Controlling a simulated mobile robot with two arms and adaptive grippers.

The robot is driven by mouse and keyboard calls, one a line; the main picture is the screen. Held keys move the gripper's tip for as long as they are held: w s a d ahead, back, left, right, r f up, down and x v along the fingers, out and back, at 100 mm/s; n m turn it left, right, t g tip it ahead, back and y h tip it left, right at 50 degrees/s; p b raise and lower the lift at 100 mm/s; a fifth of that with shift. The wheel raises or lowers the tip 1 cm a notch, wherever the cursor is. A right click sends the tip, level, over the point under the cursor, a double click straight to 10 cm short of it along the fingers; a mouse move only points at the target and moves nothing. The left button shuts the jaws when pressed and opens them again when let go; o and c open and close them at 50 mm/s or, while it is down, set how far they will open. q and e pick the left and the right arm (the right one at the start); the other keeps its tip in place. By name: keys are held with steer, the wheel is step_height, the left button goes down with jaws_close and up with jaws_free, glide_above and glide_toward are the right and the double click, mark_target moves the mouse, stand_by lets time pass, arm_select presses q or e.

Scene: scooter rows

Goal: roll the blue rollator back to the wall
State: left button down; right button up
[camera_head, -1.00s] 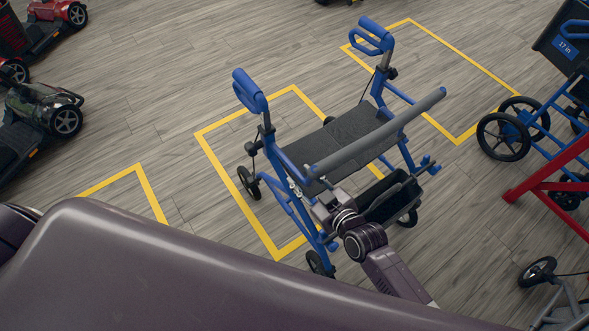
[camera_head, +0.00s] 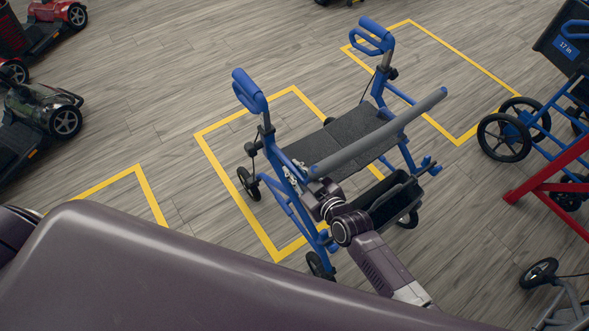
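The blue rollator (camera_head: 345,137) stands upright in the middle of the view, its dark seat (camera_head: 349,134) and padded grey backrest bar (camera_head: 385,133) facing up. Its two handles are at upper left (camera_head: 249,91) and top (camera_head: 373,36). It stands partly over a yellow floor outline. My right gripper (camera_head: 296,177) is at the near side of the frame, by the lower end of the backrest bar. It looks to be at the blue tube, but its fingers are small and partly hidden, so I cannot tell if they are closed on it. My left gripper is out of view.
Yellow outlines (camera_head: 145,190) mark the wooden floor. Mobility scooters (camera_head: 40,112) stand at left. A blue wheelchair (camera_head: 520,125), a red frame (camera_head: 548,188) and another wheeled frame (camera_head: 540,272) are at right. Open floor lies at upper left. No wall shows.

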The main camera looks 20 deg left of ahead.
jaws_close()
steer(key=shift+s+d+f, duration=0.1)
steer(key=shift+s+d, duration=0.25)
steer(key=shift+d, duration=0.15)
steer(key=s+d+p, duration=0.3)
steer(key=s+d, duration=1)
steer(key=d, duration=0.4)
steer(key=s+d+p, duration=0.4)
steer(key=s+d, duration=0.9)
steer(key=d, duration=0.4)
steer(key=shift+s, duration=0.3)
steer(key=o, duration=0.8)
jaws_free()
steer(key=shift+s+d, duration=0.1)
